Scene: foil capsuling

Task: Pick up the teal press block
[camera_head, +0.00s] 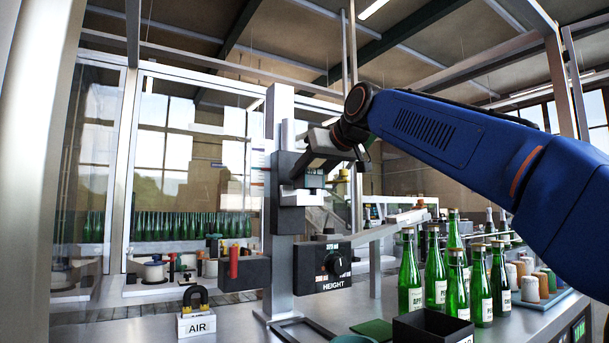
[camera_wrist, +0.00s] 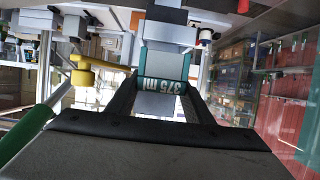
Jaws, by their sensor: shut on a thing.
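The teal press block (camera_wrist: 168,63) is in the wrist view, at the tips of my gripper (camera_wrist: 162,90). It has a grey face, teal sides and a dark band reading "375 ml", upside down in this view. My gripper is shut on it, with one dark finger on each side. In the camera_head view my gripper (camera_head: 314,162) is up at the grey press column (camera_head: 280,125), by a dark head and a pale block-like part. I cannot tell whether the block still touches the press.
A HEIGHT knob box (camera_head: 322,267) is below the gripper. Green bottles (camera_head: 410,277) and a tray (camera_head: 546,300) of small caps stand at right. A black open box (camera_head: 432,327) is in front. An AIR padlock block (camera_head: 197,322) stands at left.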

